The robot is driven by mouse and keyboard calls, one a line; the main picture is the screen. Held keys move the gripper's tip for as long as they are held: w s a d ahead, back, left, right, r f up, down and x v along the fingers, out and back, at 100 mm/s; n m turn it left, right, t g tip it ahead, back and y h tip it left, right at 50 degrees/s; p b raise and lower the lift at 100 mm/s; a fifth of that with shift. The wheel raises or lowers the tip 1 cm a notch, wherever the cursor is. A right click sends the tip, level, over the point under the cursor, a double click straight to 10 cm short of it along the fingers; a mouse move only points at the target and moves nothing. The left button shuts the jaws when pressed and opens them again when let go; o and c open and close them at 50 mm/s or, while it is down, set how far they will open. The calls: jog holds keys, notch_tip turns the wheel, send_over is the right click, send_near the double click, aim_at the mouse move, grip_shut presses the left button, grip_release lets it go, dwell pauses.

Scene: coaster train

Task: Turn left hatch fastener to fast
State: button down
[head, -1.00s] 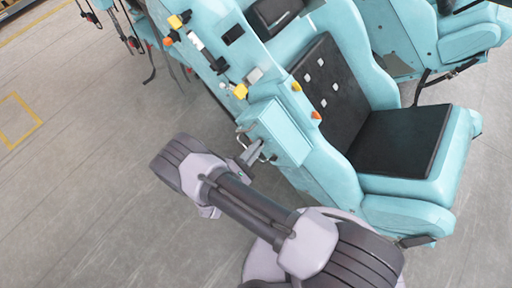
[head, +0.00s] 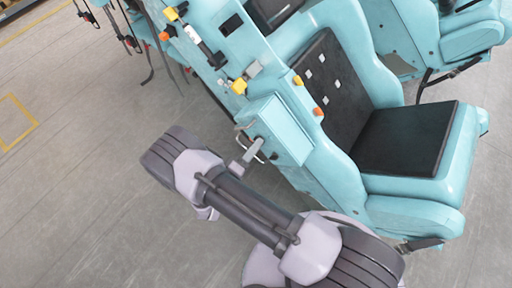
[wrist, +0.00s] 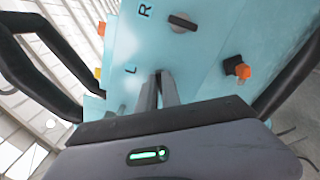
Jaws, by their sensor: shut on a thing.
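The teal hatch panel (wrist: 200,60) fills the middle of the wrist view, with the letters R and L on it. Beside R is a dark bar-shaped fastener (wrist: 183,22), the right one. My gripper (wrist: 160,77) is shut at the panel beside L, where the left fastener is hidden between and behind the fingers. Its turn angle cannot be seen. In the head view my gripper (head: 252,151) reaches the side of the teal box (head: 284,128) on the seat's flank.
Black curved handles (wrist: 45,60) flank the gripper at left and right. A black fitting with an orange end (wrist: 238,68) sticks out right of the fingers. The black-cushioned teal seat (head: 405,140) stands beyond the box. Grey floor (head: 80,200) at left is clear.

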jog(key=m+b, duration=0.2)
jog(key=m, duration=0.3)
jog(key=shift+a+f+m, duration=0.1)
jog(key=shift+f+m, duration=0.05)
jog(key=shift+m, duration=0.25)
dwell(0.4)
jog(key=c, duration=1.5)
grip_release()
jog(key=shift+c, duration=0.2)
jog(key=v, duration=1.7)
jog(key=shift+a+p, duration=0.15)
jog(key=shift+p, duration=0.15)
jog(key=shift+m, duration=0.3)
